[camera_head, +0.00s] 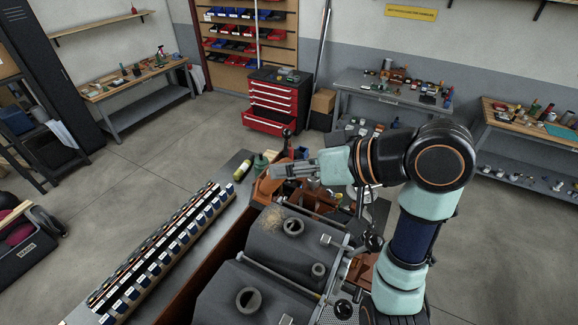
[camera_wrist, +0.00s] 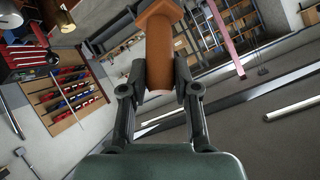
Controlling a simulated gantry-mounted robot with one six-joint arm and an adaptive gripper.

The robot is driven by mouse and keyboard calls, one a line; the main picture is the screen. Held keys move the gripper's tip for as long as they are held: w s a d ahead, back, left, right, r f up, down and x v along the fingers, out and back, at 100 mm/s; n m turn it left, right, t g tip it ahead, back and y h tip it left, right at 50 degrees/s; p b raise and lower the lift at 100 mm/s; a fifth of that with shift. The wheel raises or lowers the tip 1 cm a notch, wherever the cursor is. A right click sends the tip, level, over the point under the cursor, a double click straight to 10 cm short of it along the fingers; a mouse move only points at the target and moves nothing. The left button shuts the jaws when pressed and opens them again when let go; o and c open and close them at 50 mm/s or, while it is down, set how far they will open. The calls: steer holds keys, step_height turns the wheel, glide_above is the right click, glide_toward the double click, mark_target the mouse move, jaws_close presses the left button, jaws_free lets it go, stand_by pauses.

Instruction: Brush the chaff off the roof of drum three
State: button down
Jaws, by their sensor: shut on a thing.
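My gripper (camera_head: 292,170) is shut on an orange-brown wooden piece, which looks like the brush (camera_wrist: 161,50). In the wrist view my gripper (camera_wrist: 161,88) has its two fingers on either side of the brush's handle, with the wider end pointing away. The bristles cannot be made out. In the head view a tan patch of chaff (camera_head: 270,218) lies on the left of the grey roof of the farther drum (camera_head: 305,250). My gripper is beyond and above that roof, apart from the chaff. No drum number is readable.
A nearer grey drum (camera_head: 250,298) has a round opening on top. A long rack of labelled sample trays (camera_head: 165,250) runs along the left of the bench. Chrome handles and levers crowd the drums' right side.

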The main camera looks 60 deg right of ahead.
steer(key=shift+w, duration=0.3)
steer(key=shift+s+f, duration=0.2)
steer(key=shift+f, duration=0.55)
step_height(320, 180, down, 4)
steer(key=shift+r+b, duration=0.2)
steer(key=shift+b, duration=0.65)
